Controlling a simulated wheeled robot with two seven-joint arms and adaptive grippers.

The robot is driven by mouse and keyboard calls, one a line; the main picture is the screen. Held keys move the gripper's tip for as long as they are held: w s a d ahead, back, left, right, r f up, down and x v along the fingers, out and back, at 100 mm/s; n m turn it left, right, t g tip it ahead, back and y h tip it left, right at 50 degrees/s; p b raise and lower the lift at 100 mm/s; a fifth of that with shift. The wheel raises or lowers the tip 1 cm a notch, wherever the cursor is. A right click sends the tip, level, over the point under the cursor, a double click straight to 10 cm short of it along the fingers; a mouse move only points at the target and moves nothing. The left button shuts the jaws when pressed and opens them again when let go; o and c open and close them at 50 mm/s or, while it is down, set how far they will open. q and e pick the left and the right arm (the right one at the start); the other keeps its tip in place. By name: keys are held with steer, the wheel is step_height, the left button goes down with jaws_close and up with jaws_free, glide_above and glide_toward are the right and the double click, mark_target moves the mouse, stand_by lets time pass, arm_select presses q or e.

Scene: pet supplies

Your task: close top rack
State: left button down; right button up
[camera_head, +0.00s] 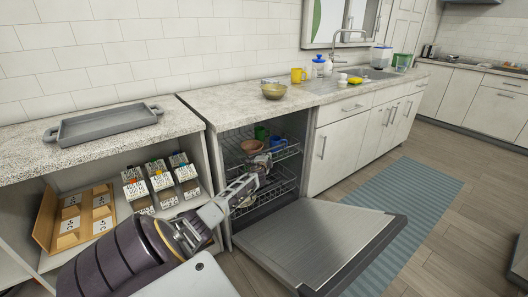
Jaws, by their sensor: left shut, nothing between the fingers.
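The dishwasher's door (318,238) is folded down flat. Inside, the top rack (291,152) is a wire rack at the upper part of the opening; it holds a pinkish bowl (251,146) and green cups (261,132). I cannot tell exactly how far the rack sticks out. My left arm reaches in from the lower left. My left gripper (264,163) is shut and empty at the front of the top rack, covering part of it; I cannot tell whether it touches the rack. My right gripper is not in view.
The bottom rack (278,187) sits below inside the dishwasher. A counter (232,103) lies above with a yellowish bowl (273,91) and a yellow mug (297,76). Open shelves with boxes (160,176) stand at left. A blue striped rug (415,200) lies beyond the door.

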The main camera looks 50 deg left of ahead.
arm_select(q)
steer(key=p+v, duration=0.4)
steer(key=v, duration=0.6)
steer(key=shift+d, duration=0.35)
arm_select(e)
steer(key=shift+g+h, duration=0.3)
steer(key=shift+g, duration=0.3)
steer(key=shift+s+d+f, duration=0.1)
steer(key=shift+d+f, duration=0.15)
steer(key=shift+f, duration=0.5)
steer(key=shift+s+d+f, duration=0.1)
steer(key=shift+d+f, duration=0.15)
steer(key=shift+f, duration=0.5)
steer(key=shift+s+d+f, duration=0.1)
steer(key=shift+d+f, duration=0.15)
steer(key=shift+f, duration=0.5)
arm_select(q)
steer(key=shift+r, duration=0.1)
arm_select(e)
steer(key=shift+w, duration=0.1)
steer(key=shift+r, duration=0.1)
